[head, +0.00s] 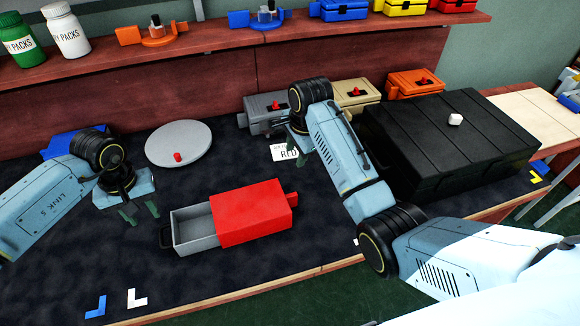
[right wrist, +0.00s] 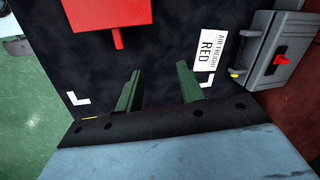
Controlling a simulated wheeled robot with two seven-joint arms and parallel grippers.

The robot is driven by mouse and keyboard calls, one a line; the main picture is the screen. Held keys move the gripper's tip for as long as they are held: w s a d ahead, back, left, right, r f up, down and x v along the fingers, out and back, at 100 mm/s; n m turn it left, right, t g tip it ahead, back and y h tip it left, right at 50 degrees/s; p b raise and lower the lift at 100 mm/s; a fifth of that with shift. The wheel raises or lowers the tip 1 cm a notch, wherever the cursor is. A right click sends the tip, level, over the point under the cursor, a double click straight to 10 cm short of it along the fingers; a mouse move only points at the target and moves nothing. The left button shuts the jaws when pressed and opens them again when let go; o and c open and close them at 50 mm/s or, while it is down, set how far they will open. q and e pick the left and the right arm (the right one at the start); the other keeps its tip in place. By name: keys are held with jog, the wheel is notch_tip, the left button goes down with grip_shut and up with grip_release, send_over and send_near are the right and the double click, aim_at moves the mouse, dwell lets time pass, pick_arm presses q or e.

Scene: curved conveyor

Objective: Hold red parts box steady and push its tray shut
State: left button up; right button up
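The red parts box (head: 250,212) lies on the dark mat. Its grey tray (head: 194,230) is pulled out toward the left, with a dark handle at its outer end; the visible inside looks empty. My left gripper (head: 139,212) is open and empty, left of the tray and apart from it. My right gripper (head: 298,146) is behind and to the right of the box, partly hidden by its own arm. In the right wrist view its two green fingers (right wrist: 158,84) are spread with nothing between them. The box (right wrist: 107,14), with a red tab, shows ahead of them.
A grey disc (head: 180,143) with a red knob lies behind the box. A white RED label (head: 284,152) lies by my right gripper. A large black case (head: 450,140) stands at the right. Grey, tan and orange boxes line the back.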

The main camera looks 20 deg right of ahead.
aim_at(290, 195)
jog(key=s+a+m+g, duration=0.2)
jog(key=s+a+g, duration=0.1)
jog(key=s, duration=0.2)
jog(key=shift+h, duration=0.3)
jog(key=f, duration=1.3)
jog(key=shift+w+a+f, duration=0.2)
jog(key=shift+f, duration=0.1)
grip_shut()
dwell(0.4)
